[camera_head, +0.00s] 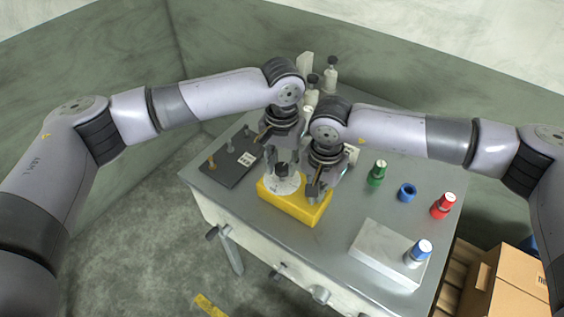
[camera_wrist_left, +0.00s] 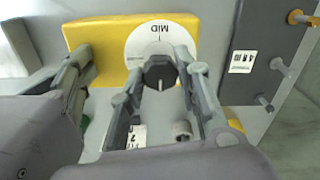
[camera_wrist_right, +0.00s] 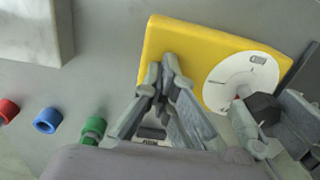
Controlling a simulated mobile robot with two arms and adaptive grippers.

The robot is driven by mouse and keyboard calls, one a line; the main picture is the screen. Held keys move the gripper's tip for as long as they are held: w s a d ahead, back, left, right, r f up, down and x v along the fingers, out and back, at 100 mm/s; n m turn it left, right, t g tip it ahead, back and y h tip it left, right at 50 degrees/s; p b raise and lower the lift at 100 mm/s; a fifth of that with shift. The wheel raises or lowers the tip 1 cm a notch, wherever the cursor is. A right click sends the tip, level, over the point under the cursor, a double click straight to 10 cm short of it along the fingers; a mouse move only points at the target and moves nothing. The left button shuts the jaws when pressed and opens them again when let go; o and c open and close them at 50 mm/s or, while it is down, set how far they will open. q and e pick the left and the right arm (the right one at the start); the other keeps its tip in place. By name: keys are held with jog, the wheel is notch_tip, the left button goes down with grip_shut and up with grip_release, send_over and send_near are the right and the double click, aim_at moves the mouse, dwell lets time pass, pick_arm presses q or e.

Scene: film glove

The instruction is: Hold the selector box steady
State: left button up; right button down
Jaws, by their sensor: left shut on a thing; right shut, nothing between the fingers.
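The yellow selector box (camera_head: 293,208) lies on the grey table, near the middle of its front side. It also shows in the left wrist view (camera_wrist_left: 82,38) and the right wrist view (camera_wrist_right: 180,40). On top is a white dial (camera_wrist_left: 140,44) marked MID, with a black knob (camera_wrist_left: 160,72) at its centre. My left gripper (camera_wrist_left: 164,68) is shut on the knob from both sides. My right gripper (camera_wrist_right: 166,68) is shut and empty, fingertips together at the top of the box beside the dial. Whether they press on it I cannot tell.
A dark panel with pegs (camera_head: 229,158) lies left of the box. Right of it are a green-capped piece (camera_head: 377,172), a blue ring (camera_head: 407,192) and a red-capped piece (camera_head: 443,206). A pale block (camera_head: 380,250) sits front right. Small bottles (camera_head: 330,75) stand at the back.

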pick_arm(q)
jog(key=shift+d, duration=0.1)
pick_arm(e)
jog(key=shift+s+f, duration=0.25)
jog(key=shift+f, duration=0.1)
